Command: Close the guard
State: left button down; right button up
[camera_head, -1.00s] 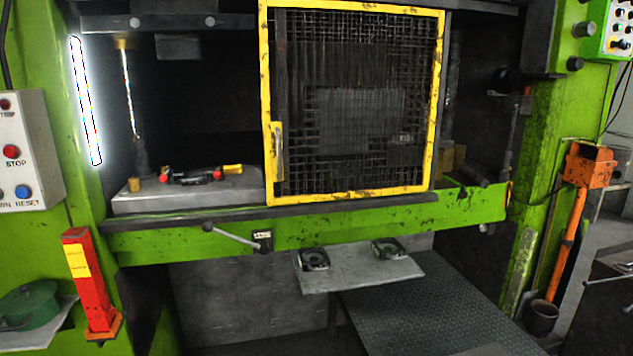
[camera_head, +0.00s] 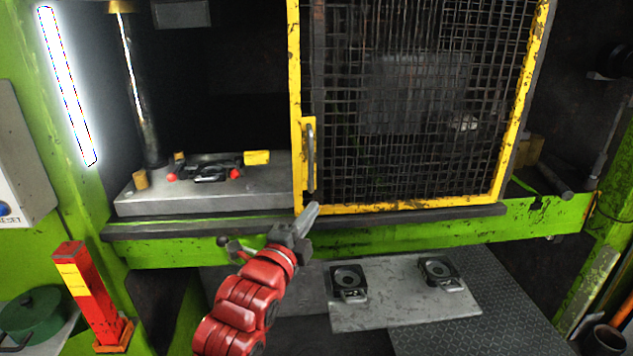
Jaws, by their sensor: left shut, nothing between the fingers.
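The guard (camera_head: 518,130) is a yellow-framed mesh panel on the front of the green press. It covers the right part of the press opening, and the left part is uncovered. A dark upright handle (camera_head: 310,160) sits on a yellow plate at the guard's left edge. My left gripper (camera_head: 312,212) is shut and empty, just below the handle near the guard's lower left corner. I cannot tell whether it touches the frame. My right gripper is not in view.
A grey block (camera_head: 215,200) with a black tool (camera_head: 212,167) lies in the uncovered left part. A green ledge (camera_head: 400,235) runs below the guard. A grey shelf (camera_head: 400,305) with two black pedals juts out lower down. A red post (camera_head: 88,295) stands at left.

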pick_arm(q)
jog(key=w+d+m+g+p, duration=0.1)
jog(key=w+d+p, duration=0.45)
jog(key=w, duration=0.25)
jog(key=a, duration=0.2)
jog(key=a+p, duration=0.1)
jog(key=shift+w+a+r, duration=0.15)
jog(key=shift+w+a, duration=0.1)
jog(key=shift+a, duration=0.1)
